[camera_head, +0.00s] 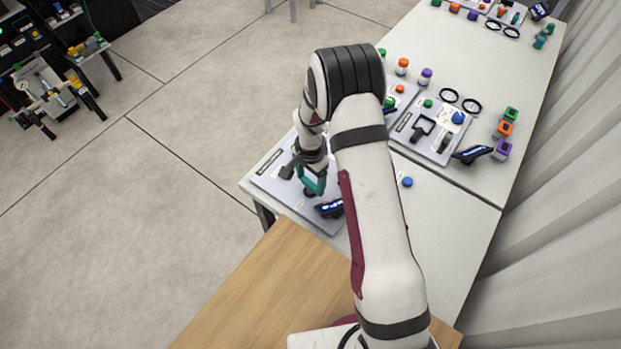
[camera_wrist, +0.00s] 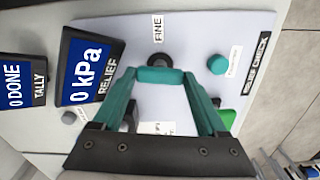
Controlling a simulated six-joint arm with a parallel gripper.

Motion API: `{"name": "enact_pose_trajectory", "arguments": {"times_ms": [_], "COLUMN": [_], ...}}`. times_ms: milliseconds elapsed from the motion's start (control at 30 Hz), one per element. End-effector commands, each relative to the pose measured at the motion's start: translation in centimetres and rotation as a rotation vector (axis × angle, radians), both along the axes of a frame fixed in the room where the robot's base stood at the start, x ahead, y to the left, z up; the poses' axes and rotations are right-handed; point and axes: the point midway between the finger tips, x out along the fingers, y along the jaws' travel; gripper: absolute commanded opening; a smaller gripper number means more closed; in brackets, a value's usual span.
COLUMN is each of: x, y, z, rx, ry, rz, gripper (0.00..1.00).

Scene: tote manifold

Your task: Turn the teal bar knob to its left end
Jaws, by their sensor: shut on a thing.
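My gripper (camera_wrist: 160,78) has teal fingers on a dark mount. In the wrist view its tips come together on a short teal piece, which I take as the teal bar knob (camera_wrist: 160,73). Fingers and knob have nearly the same colour, so the border between them is hard to see. A dark round part (camera_wrist: 158,59) shows just beyond the tips, beside a label reading FINE (camera_wrist: 158,28). In the head view my gripper (camera_head: 313,190) is down at the near panel (camera_head: 275,180), and the knob cannot be made out there. The knob's angle is unclear.
A round teal knob (camera_wrist: 217,64) and a partly hidden green part (camera_wrist: 227,117) are right of the tips. The RELIEF display (camera_wrist: 88,68) reads 0 kPa; the TALLY display (camera_wrist: 22,82) reads 0 DONE. Another panel (camera_head: 428,150) with several controls lies farther along the table.

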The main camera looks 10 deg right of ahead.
Motion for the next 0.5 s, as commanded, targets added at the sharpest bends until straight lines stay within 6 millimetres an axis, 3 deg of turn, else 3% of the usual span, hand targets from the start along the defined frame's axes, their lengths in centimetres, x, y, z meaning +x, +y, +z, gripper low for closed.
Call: {"name": "enact_pose_trajectory", "arguments": {"times_ms": [500], "x": [-0.02], "y": [0.03], "z": [0.04], "rx": [0.001], "ry": [0.001], "rz": [0.481], "gripper": [0.19]}}
